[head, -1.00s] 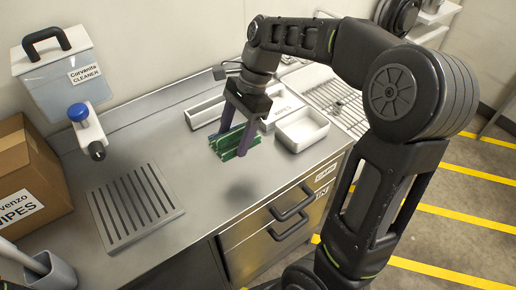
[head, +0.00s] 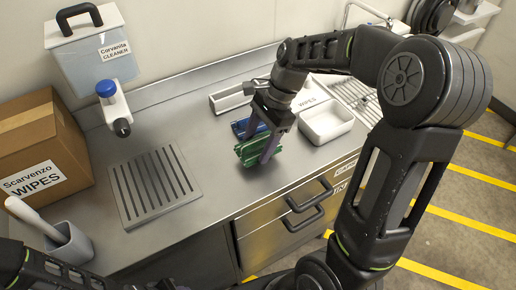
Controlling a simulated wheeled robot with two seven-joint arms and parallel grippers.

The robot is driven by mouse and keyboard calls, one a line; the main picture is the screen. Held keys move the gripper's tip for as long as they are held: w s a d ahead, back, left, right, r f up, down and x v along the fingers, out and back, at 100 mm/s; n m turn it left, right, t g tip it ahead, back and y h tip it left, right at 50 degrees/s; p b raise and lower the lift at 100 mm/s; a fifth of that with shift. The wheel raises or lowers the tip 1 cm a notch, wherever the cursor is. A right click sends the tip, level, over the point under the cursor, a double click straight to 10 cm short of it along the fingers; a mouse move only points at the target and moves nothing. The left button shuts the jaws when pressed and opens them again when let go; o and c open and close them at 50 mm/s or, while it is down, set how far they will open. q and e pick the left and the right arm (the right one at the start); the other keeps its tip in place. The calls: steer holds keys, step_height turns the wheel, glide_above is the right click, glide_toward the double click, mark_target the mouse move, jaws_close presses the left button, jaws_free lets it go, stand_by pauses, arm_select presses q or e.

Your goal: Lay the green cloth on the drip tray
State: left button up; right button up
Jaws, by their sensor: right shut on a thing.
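The green cloth (head: 251,152) is a folded, ridged bundle between the fingers of my right gripper (head: 260,146). The gripper points down and is shut on it over the middle of the counter. The cloth's height above the counter is hard to tell. The drip tray (head: 133,211) is a flat grey plate with dark slots, lying on the counter to the left of the cloth, clear of it. Its slotted top is bare. My left arm shows only as links at the bottom left; its gripper is out of view.
A small blue item (head: 240,129) shows just behind the green cloth, partly hidden. A cardboard box (head: 38,150), a grey cup (head: 72,252) and a cleaner dispenser (head: 90,55) are at left.

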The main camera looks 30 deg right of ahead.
step_height(320, 180, down, 3)
steer(key=shift+r, duration=0.15)
